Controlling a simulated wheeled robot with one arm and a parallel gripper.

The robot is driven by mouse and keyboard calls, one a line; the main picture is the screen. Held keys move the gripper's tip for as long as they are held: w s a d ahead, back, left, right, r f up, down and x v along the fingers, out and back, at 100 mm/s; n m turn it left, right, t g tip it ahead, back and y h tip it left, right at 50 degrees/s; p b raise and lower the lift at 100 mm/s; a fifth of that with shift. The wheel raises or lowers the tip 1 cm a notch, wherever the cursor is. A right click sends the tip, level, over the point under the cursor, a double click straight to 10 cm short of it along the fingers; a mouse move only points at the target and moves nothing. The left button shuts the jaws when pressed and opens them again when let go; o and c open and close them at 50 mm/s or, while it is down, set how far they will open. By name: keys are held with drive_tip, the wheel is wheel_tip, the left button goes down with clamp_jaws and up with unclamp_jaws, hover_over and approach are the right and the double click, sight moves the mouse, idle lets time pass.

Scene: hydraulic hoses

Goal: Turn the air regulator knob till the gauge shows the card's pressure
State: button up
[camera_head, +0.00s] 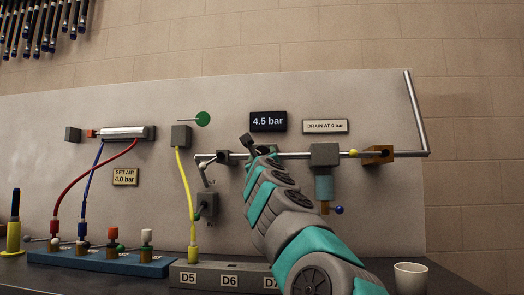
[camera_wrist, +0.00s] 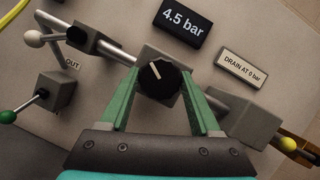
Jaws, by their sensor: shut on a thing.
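My gripper (camera_wrist: 157,108) is shut on the black regulator knob (camera_wrist: 158,80), one green finger on each side of it in the wrist view. The knob has a white pointer line and sits on a grey block on the pipe. In the head view my arm hides the knob. The dark gauge display reads 4.5 bar, just above the knob in the wrist view (camera_wrist: 183,22) and also in the head view (camera_head: 268,121). The tan card (camera_head: 124,177) reads SET AIR 4.0 bar, left on the panel in the head view.
A DRAIN AT 0 bar sign (camera_head: 325,127) is right of the display. A grey block with a blue bowl (camera_head: 324,187) hangs from the pipe to the right. A white-knobbed valve lever (camera_wrist: 35,39) is left. A white cup (camera_head: 411,277) stands at lower right.

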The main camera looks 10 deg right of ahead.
drive_tip(key=shift+n, duration=0.5)
drive_tip(key=o, duration=1.4)
drive_tip(key=b+v, duration=0.4)
drive_tip(key=v, duration=0.3)
drive_tip(key=shift+s, duration=0.45)
drive_tip(key=shift+f, duration=0.1)
